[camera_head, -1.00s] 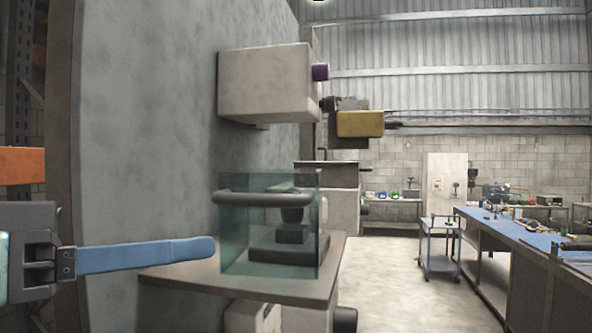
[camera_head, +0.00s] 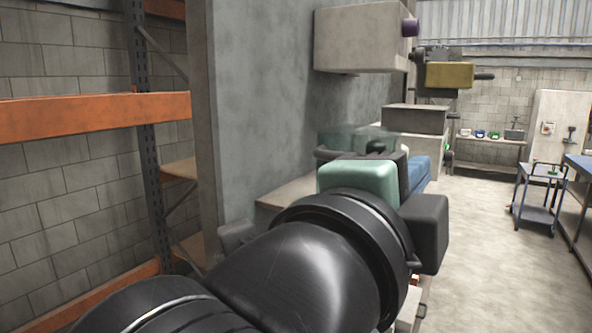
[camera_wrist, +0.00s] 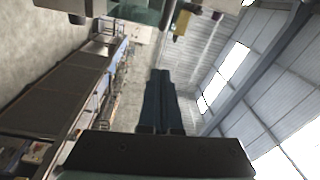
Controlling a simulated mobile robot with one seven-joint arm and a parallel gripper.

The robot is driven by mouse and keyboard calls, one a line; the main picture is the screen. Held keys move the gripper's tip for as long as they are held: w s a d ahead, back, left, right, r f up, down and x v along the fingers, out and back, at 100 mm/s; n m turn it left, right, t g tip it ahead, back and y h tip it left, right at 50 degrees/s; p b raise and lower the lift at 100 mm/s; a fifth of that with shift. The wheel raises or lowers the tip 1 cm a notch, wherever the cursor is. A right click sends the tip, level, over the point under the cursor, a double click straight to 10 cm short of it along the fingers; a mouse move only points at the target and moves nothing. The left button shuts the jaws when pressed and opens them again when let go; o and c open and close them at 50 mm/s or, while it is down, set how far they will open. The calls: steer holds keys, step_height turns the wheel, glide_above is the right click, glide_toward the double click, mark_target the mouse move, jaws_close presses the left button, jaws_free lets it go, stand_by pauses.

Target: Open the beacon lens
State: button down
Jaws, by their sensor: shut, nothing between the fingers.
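The only lens-like thing I see is a see-through teal box (camera_head: 352,137) with a dark bar handle on its front; I cannot tell if it is the beacon lens. In the head view its top edge shows, and my gripper and arm hide most of it. In the wrist view teal glass (camera_wrist: 146,14) shows at the top edge. My gripper (camera_head: 419,170), with a mint-green body and blue fingers, is in front of the box and slightly right. In the wrist view its fingers (camera_wrist: 162,74) are together and empty. I cannot tell whether it touches the box.
A grey machine column (camera_head: 260,100) stands behind, with a pale block (camera_head: 362,38) overhead carrying a purple knob (camera_head: 410,27). A yellow machine head (camera_head: 446,75) is farther back. An orange rack (camera_head: 90,116) stands left. The floor (camera_head: 495,235) at right is clear up to a trolley (camera_head: 538,190).

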steer(key=w, duration=0.5)
steer(key=shift+a+f+p, duration=0.15)
steer(key=shift+a+p, duration=0.05)
steer(key=shift+p, duration=0.2)
steer(key=shift+w, duration=0.1)
